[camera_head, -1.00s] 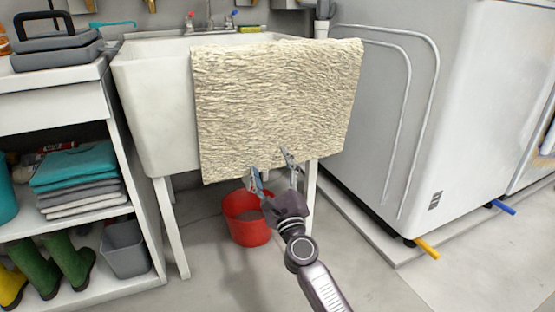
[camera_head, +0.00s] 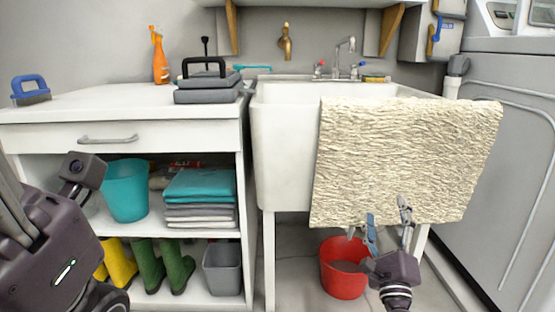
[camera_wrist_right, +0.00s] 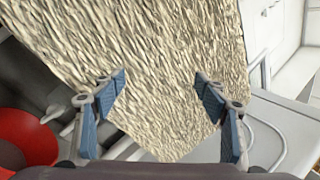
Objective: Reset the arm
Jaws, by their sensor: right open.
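My right gripper (camera_head: 388,222) is open in front of the lower edge of a cream textured towel (camera_head: 405,150). The towel hangs over the front of the white sink (camera_head: 283,150). In the right wrist view, the towel (camera_wrist_right: 160,70) fills the space beyond the two spread fingers (camera_wrist_right: 160,95), and nothing is held between them. Whether the fingertips touch the towel cannot be told. My left gripper is not in view; a dark part of my own body shows at the left of the head view.
A red bucket (camera_head: 340,275) stands on the floor under the sink, beside my right gripper. A white counter (camera_head: 110,103) with shelves of folded cloths (camera_head: 200,190) and boots (camera_head: 163,265) is at left. A grey machine (camera_head: 510,130) stands at right.

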